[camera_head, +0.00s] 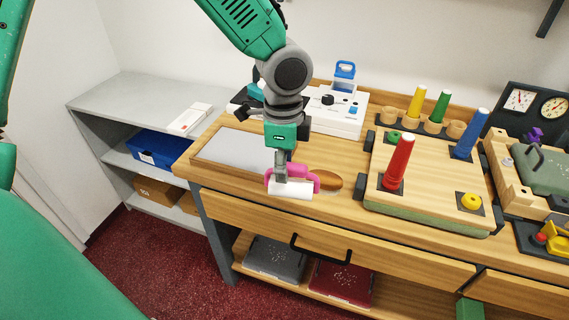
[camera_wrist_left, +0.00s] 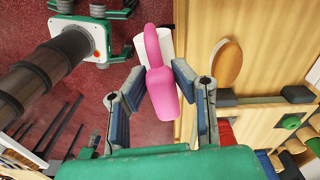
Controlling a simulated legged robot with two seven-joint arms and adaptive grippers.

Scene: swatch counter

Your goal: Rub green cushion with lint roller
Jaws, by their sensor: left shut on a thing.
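The lint roller has a pink handle and frame (camera_head: 309,176) and a white roll (camera_head: 291,191). My left gripper (camera_head: 291,174) is shut on the lint roller's handle, with the white roll hanging below, by the front edge of the counter. In the left wrist view the pink handle (camera_wrist_left: 163,86) is between the fingers, and the white roll (camera_wrist_left: 140,43) lies beyond it, partly hidden behind the pink frame.
The wooden counter (camera_head: 225,187) has a pale grey panel (camera_head: 238,151) and an oval recess (camera_head: 327,181). To the right stands a peg board (camera_head: 430,180) with tall coloured pegs. A white device (camera_head: 338,118) is behind. A black drawer handle (camera_head: 320,256) projects in front.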

